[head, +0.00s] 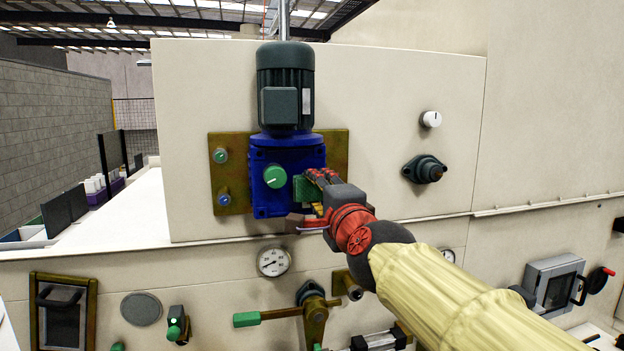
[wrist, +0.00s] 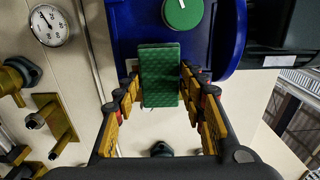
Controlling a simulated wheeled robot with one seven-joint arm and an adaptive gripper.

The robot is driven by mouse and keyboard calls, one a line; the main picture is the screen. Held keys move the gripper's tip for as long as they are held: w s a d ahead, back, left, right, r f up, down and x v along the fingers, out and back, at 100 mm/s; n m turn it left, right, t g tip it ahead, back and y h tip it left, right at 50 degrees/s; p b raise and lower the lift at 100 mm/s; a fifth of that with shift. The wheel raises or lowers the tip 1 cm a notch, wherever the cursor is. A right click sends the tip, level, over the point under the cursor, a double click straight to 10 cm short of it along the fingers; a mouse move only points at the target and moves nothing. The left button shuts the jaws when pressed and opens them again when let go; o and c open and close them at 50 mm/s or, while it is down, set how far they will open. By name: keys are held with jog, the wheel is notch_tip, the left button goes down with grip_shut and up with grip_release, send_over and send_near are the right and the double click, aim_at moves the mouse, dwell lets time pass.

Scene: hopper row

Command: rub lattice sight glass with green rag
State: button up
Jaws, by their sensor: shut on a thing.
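My gripper (head: 318,190) is shut on the green rag (head: 302,191), a folded textured pad. In the wrist view the rag (wrist: 160,62) sits upright between the two fingers of my gripper (wrist: 159,80). The rag is in front of the blue gear housing (head: 262,203), right of its green knob (head: 274,177); I cannot tell whether they touch. No lattice is plain on any pane. A brass-framed dark window (head: 62,312) is at the lower left, and a grey box with a dark window (head: 553,285) is at the lower right.
A dark green motor (head: 286,85) stands above the housing. Below are a gauge (head: 273,262), a green-handled lever (head: 270,315) and a grey disc (head: 141,308). A white knob (head: 431,119) and a dark flanged fitting (head: 424,169) stick out right. The upper right panel is clear.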

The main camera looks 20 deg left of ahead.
jog(key=shift+r, duration=0.4)
jog(key=shift+v, duration=2.05)
jog(key=shift+w+r, duration=0.1)
jog(key=shift+r, duration=0.05)
